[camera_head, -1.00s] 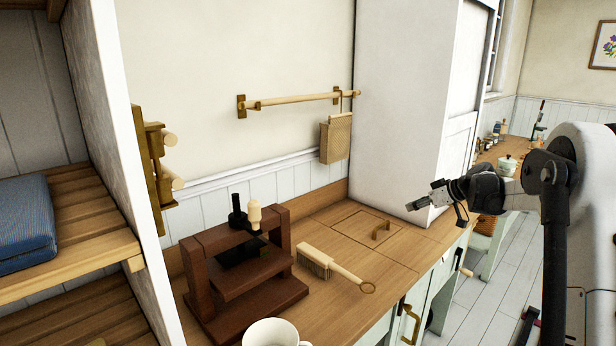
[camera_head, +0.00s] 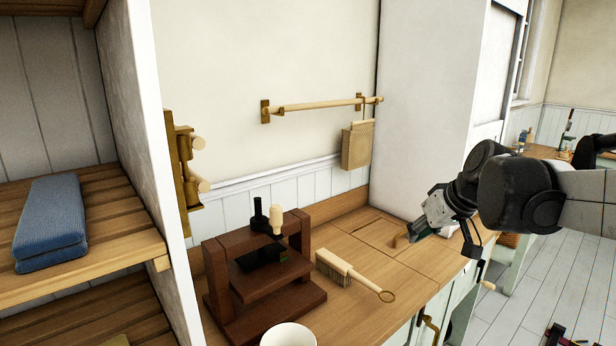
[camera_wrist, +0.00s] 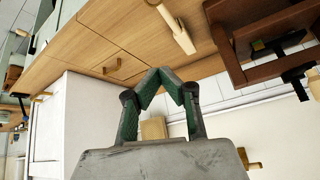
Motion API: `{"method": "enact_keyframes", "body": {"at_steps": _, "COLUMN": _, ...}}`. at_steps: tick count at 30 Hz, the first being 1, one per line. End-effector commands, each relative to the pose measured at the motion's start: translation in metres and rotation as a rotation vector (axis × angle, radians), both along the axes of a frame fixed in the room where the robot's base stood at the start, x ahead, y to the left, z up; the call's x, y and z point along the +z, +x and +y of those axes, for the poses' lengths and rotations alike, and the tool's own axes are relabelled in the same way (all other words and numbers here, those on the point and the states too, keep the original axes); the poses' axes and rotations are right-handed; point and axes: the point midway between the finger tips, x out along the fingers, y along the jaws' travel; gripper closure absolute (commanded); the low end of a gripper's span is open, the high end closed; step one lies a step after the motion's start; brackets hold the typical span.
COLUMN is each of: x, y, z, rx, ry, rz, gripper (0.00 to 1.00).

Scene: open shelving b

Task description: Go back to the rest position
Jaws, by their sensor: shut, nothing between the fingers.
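My gripper (camera_head: 418,232) is at the right in the head view, in the air over the right part of the wooden counter (camera_head: 350,318). Its fingers are shut with nothing between them. In the wrist view the gripper's fingertips (camera_wrist: 163,72) meet in the middle of the picture. The gripper hides part of the counter and of the hatch handle (camera_head: 401,241) there.
A brush (camera_head: 345,270) lies on the counter beside a dark wooden press (camera_head: 265,290). A white cup (camera_head: 288,335) stands in front. A rail (camera_head: 320,104) carries a hanging woven item (camera_head: 357,147). Blue folded cloth (camera_head: 52,220) lies on the left shelf. A white cabinet (camera_head: 425,110) stands behind the gripper.

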Motion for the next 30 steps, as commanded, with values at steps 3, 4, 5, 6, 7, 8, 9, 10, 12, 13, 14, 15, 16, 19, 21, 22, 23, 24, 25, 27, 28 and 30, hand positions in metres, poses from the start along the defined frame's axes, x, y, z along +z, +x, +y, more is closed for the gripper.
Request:
{"method": "enact_keyframes", "body": {"at_steps": 3, "x": -0.002, "y": -0.039, "z": 0.013, "rx": -0.041, "ry": -0.016, "rz": 0.011, "gripper": 1.00}}
{"method": "enact_keyframes", "body": {"at_steps": 4, "x": -0.004, "y": -0.048, "z": 0.015, "rx": -0.052, "ry": -0.020, "rz": 0.013, "gripper": 1.00}}
{"method": "enact_keyframes", "body": {"at_steps": 5, "x": -0.005, "y": -0.058, "z": 0.017, "rx": -0.063, "ry": -0.022, "rz": 0.016, "gripper": 1.00}}
{"method": "enact_keyframes", "body": {"at_steps": 6, "x": -0.007, "y": -0.070, "z": 0.020, "rx": -0.077, "ry": -0.028, "rz": 0.018, "gripper": 1.00}}
{"method": "enact_keyframes", "body": {"at_steps": 7, "x": -0.009, "y": -0.079, "z": 0.022, "rx": -0.088, "ry": -0.031, "rz": 0.019, "gripper": 1.00}}
{"method": "enact_keyframes", "body": {"at_steps": 8, "x": -0.011, "y": -0.088, "z": 0.023, "rx": -0.100, "ry": -0.035, "rz": 0.020, "gripper": 1.00}}
{"method": "enact_keyframes", "body": {"at_steps": 9, "x": -0.014, "y": -0.100, "z": 0.025, "rx": -0.115, "ry": -0.040, "rz": 0.021, "gripper": 1.00}}
{"method": "enact_keyframes", "body": {"at_steps": 10, "x": -0.016, "y": -0.108, "z": 0.027, "rx": -0.125, "ry": -0.044, "rz": 0.021, "gripper": 1.00}}
{"method": "enact_keyframes", "body": {"at_steps": 12, "x": -0.022, "y": -0.129, "z": 0.030, "rx": -0.151, "ry": -0.052, "rz": 0.022, "gripper": 1.00}}
{"method": "enact_keyframes", "body": {"at_steps": 13, "x": -0.025, "y": -0.137, "z": 0.031, "rx": -0.162, "ry": -0.055, "rz": 0.021, "gripper": 1.00}}
{"method": "enact_keyframes", "body": {"at_steps": 14, "x": -0.028, "y": -0.146, "z": 0.032, "rx": -0.172, "ry": -0.058, "rz": 0.020, "gripper": 1.00}}
{"method": "enact_keyframes", "body": {"at_steps": 15, "x": -0.033, "y": -0.156, "z": 0.033, "rx": -0.186, "ry": -0.062, "rz": 0.018, "gripper": 1.00}}
{"method": "enact_keyframes", "body": {"at_steps": 16, "x": -0.036, "y": -0.165, "z": 0.033, "rx": -0.198, "ry": -0.065, "rz": 0.016, "gripper": 1.00}}
{"method": "enact_keyframes", "body": {"at_steps": 19, "x": -0.049, "y": -0.190, "z": 0.035, "rx": -0.231, "ry": -0.073, "rz": 0.010, "gripper": 1.00}}
{"method": "enact_keyframes", "body": {"at_steps": 21, "x": -0.057, "y": -0.205, "z": 0.035, "rx": -0.253, "ry": -0.078, "rz": 0.003, "gripper": 1.00}}
{"method": "enact_keyframes", "body": {"at_steps": 22, "x": -0.061, "y": -0.211, "z": 0.034, "rx": -0.261, "ry": -0.081, "rz": 0.001, "gripper": 1.00}}
{"method": "enact_keyframes", "body": {"at_steps": 23, "x": -0.064, "y": -0.215, "z": 0.035, "rx": -0.268, "ry": -0.082, "rz": -0.002, "gripper": 1.00}}
{"method": "enact_keyframes", "body": {"at_steps": 24, "x": -0.068, "y": -0.221, "z": 0.035, "rx": -0.277, "ry": -0.083, "rz": -0.005, "gripper": 1.00}}
{"method": "enact_keyframes", "body": {"at_steps": 25, "x": -0.070, "y": -0.225, "z": 0.034, "rx": -0.282, "ry": -0.085, "rz": -0.006, "gripper": 1.00}}
{"method": "enact_keyframes", "body": {"at_steps": 27, "x": -0.075, "y": -0.231, "z": 0.034, "rx": -0.294, "ry": -0.086, "rz": -0.009, "gripper": 1.00}}
{"method": "enact_keyframes", "body": {"at_steps": 28, "x": -0.076, "y": -0.233, "z": 0.034, "rx": -0.296, "ry": -0.086, "rz": -0.011, "gripper": 1.00}}
{"method": "enact_keyframes", "body": {"at_steps": 30, "x": -0.078, "y": -0.236, "z": 0.033, "rx": -0.301, "ry": -0.088, "rz": -0.013, "gripper": 1.00}}
